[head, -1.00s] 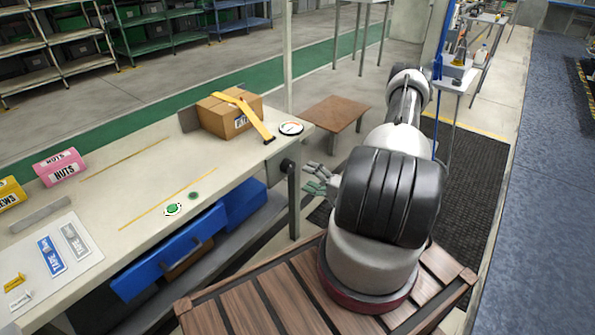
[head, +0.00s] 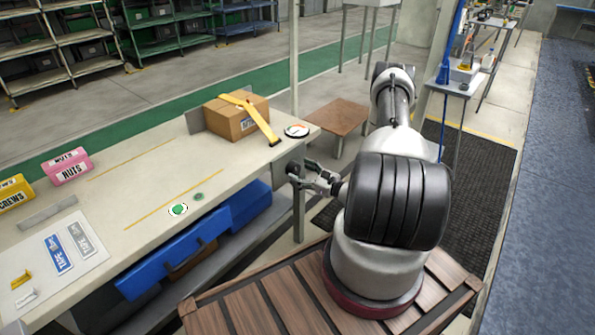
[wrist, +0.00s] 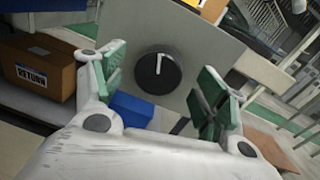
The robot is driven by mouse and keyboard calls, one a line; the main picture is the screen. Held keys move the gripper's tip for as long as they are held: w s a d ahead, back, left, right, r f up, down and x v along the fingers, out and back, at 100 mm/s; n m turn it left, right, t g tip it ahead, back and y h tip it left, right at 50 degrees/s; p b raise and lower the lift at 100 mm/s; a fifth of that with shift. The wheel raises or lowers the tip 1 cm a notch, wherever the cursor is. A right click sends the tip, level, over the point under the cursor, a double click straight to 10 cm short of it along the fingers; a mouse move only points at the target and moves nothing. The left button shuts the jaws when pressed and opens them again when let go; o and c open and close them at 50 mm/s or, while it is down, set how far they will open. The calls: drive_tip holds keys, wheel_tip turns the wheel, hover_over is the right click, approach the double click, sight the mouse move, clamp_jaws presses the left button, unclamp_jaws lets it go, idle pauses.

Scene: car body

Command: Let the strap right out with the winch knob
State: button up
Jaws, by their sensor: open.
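The black round winch knob (wrist: 158,73) with a white pointer mark sits on a grey plate (wrist: 200,50) in the wrist view. In the head view the knob (head: 293,169) is on the bench end. My gripper (wrist: 160,85) is open, its green-padded fingers to either side of the knob in the picture; I cannot tell whether they touch it. In the head view my gripper (head: 306,172) is at the knob. The yellow strap (head: 250,112) lies over a cardboard box (head: 236,117) and down its front onto the bench top.
A round dial (head: 297,131) lies beside the box on the bench (head: 150,175). Blue drawers (head: 190,245) are under the bench. A brown low table (head: 337,117) stands behind. Pink nuts (head: 69,167) and yellow screws (head: 14,192) boxes are at the left.

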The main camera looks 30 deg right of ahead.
drive_tip(key=shift+x, duration=1.05)
drive_tip(key=c, duration=1)
drive_tip(key=shift+c, duration=0.2)
drive_tip(key=shift+n, duration=0.4)
drive_tip(key=n, duration=0.4)
drive_tip(key=shift+n+h, duration=0.3)
drive_tip(key=n, duration=0.6)
drive_tip(key=shift+s+a+f, duration=0.1)
drive_tip(key=shift+a, duration=0.1)
drive_tip(key=n+h, duration=0.1)
drive_tip(key=n, duration=0.5)
drive_tip(key=shift+f, duration=0.15)
drive_tip(key=n, duration=0.5)
drive_tip(key=shift+f, duration=0.15)
drive_tip(key=shift+n, duration=0.3)
